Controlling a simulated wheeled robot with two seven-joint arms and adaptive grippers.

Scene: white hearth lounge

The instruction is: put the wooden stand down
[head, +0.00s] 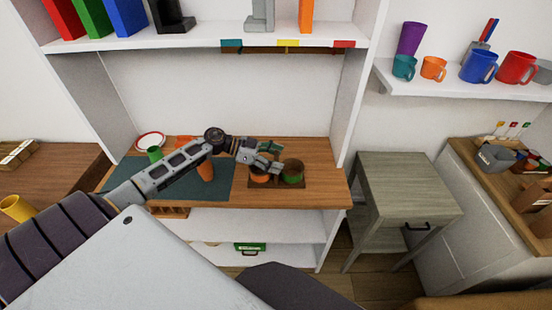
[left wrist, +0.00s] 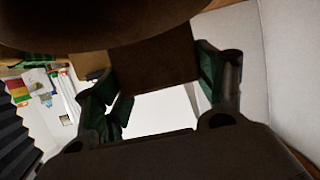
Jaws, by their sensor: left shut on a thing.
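A dark rounded shape covers the top of that view. I cannot tell whether the stand touches the counter. My right gripper is not in view.
Upright white panels (head: 350,90) flank the counter. A grey side table (head: 405,185) stands at right.

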